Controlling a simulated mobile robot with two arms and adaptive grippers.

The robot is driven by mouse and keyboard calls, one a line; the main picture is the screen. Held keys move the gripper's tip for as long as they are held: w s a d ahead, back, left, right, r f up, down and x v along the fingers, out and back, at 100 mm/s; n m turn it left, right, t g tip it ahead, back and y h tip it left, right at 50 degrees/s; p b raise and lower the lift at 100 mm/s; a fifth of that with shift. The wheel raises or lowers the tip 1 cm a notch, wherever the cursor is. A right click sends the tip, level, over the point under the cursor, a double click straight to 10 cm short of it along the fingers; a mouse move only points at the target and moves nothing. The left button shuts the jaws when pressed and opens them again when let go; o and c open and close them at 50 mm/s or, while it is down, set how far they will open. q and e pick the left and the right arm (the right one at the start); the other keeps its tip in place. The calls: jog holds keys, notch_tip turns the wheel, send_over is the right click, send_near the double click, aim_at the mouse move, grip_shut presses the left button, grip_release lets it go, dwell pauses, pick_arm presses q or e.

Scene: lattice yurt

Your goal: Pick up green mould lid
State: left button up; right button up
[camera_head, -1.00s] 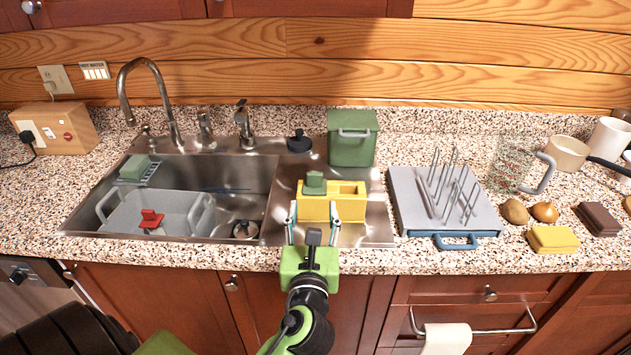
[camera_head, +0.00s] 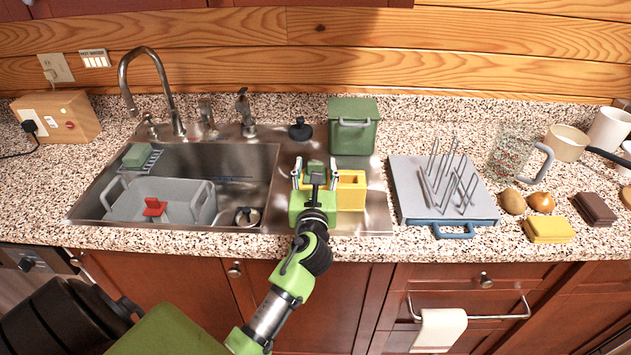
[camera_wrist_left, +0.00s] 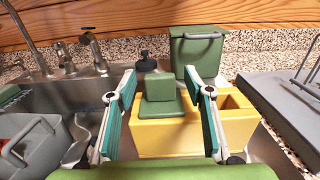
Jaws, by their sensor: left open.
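The green mould lid (camera_wrist_left: 161,96) is a flat green plate with an upright green block. It sits on the left part of the yellow mould box (camera_wrist_left: 170,139), which stands on the steel ledge right of the sink basin. In the head view the lid (camera_head: 315,168) is partly hidden by my gripper. My left gripper (camera_head: 315,175) is open, with one finger on each side of the lid. In the wrist view both fingers of the left gripper (camera_wrist_left: 161,105) show a gap to the lid's block. My right gripper is not in view.
A green bin (camera_head: 352,127) with a grey handle stands behind the yellow box. A grey tub (camera_head: 160,200) with a red-handled item lies in the basin. A drying rack (camera_head: 443,190) is to the right. A black stopper (camera_head: 300,129) sits behind left.

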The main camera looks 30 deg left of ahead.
pick_arm(q)
jog(key=shift+w+a, duration=0.3)
jog(key=shift+w, duration=0.2)
jog(key=shift+w+a, duration=0.1)
jog(key=shift+w, duration=0.05)
jog(key=c, duration=1)
jog(key=shift+c, duration=0.2)
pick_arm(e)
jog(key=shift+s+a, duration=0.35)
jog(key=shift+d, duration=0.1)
pick_arm(q)
jog(key=shift+r, duration=0.1)
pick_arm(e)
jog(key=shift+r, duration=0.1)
